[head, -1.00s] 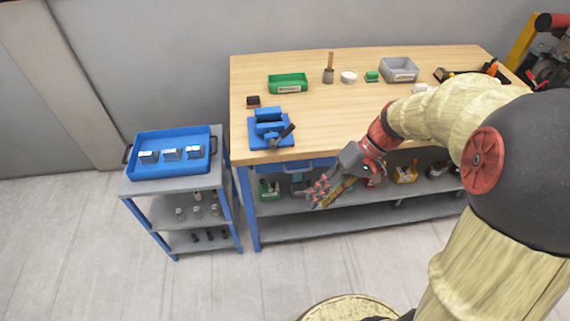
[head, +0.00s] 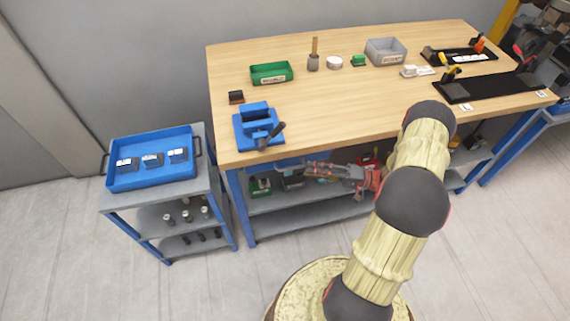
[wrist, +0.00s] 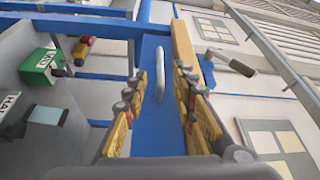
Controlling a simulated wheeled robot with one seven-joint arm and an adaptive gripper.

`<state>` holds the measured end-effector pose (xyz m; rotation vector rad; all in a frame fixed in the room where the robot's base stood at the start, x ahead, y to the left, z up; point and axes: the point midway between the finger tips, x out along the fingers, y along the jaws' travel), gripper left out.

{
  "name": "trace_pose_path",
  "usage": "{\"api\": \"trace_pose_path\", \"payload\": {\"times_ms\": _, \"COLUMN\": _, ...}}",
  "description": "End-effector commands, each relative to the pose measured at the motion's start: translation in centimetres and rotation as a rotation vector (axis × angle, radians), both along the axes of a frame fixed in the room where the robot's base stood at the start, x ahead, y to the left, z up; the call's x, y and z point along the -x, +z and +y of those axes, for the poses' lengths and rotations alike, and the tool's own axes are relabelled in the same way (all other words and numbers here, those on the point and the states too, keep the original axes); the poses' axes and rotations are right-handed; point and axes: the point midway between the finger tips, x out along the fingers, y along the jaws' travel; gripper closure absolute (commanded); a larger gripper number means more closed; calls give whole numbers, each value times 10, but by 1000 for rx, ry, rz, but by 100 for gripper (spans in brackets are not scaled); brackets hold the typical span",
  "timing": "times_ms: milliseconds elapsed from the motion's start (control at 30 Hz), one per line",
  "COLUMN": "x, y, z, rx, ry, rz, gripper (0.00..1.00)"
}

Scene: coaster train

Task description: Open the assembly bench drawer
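The assembly bench (head: 330,110) has a light wood top, and its blue drawer (head: 289,162) shows just under the front edge at the left. In the wrist view the blue drawer front (wrist: 153,52) fills the middle, with a pale bar handle (wrist: 160,84) on it. The drawer appears shut. My gripper (head: 316,170) is in front of the bench, below the top's edge. In the wrist view my gripper (wrist: 161,92) is open, with one finger on each side of the handle in the picture. I cannot tell whether either finger touches it.
A blue vise (head: 258,127) stands on the bench corner above the drawer. A cart (head: 205,190) with a blue tray (head: 190,137) stands at the left. The floor in front is clear.

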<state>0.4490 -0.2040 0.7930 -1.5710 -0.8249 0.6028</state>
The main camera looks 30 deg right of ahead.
Motion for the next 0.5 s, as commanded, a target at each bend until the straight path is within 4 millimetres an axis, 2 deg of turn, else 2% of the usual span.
{"api": "trace_pose_path", "payload": {"times_ms": 133, "x": -6, "y": -1, "z": 7, "rx": -2, "ry": -4, "rz": -5, "gripper": 73}}
{"api": "trace_pose_path", "payload": {"times_ms": 500, "x": -39, "y": 3, "z": 50, "rx": 0, "ry": -1, "rz": -4, "gripper": 73}}
